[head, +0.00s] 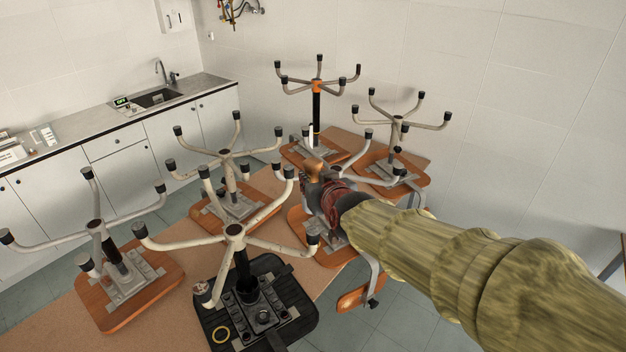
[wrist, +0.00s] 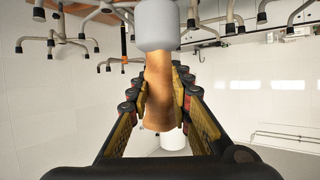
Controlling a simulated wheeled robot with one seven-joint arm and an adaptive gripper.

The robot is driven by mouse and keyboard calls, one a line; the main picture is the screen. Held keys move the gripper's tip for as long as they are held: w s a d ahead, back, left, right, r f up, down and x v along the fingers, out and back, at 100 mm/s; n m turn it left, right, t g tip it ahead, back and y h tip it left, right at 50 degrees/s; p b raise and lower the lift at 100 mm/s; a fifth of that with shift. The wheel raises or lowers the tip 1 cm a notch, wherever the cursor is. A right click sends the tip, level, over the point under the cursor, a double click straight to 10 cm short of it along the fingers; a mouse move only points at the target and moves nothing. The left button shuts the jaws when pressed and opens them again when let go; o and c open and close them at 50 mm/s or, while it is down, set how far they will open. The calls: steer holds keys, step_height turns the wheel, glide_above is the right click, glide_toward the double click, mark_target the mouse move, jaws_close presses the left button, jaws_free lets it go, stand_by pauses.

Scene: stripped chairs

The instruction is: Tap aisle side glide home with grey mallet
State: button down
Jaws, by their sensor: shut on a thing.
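My gripper (head: 322,186) reaches in from the right over the table, among the upturned chairs. It is shut on the brown handle of the grey mallet (wrist: 158,88); the handle also shows in the head view (head: 312,170). In the wrist view the pale grey mallet head (wrist: 157,25) is at the top, above the jaws. A white cylinder shows below the handle; I cannot tell what it is. The chairs' star bases point up, with black glides on the leg ends, such as on the front chair (head: 235,231). I cannot tell which glide is the aisle side one.
Several upturned chairs crowd the brown table (head: 180,312), their legs spreading around my gripper. One chair has an orange hub (head: 317,86). A counter with a sink (head: 158,98) stands at the left. Grey floor shows at the lower right.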

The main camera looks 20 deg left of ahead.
steer(key=shift+s, duration=0.1)
steer(key=shift+f+b, duration=2.15)
steer(key=shift+d, duration=0.1)
step_height(320, 180, down, 5)
steer(key=b, duration=0.4)
steer(key=shift+r, duration=0.3)
steer(key=shift+r+p, duration=1.55)
steer(key=shift+r, duration=0.25)
step_height(320, 180, up, 5)
steer(key=p, duration=0.4)
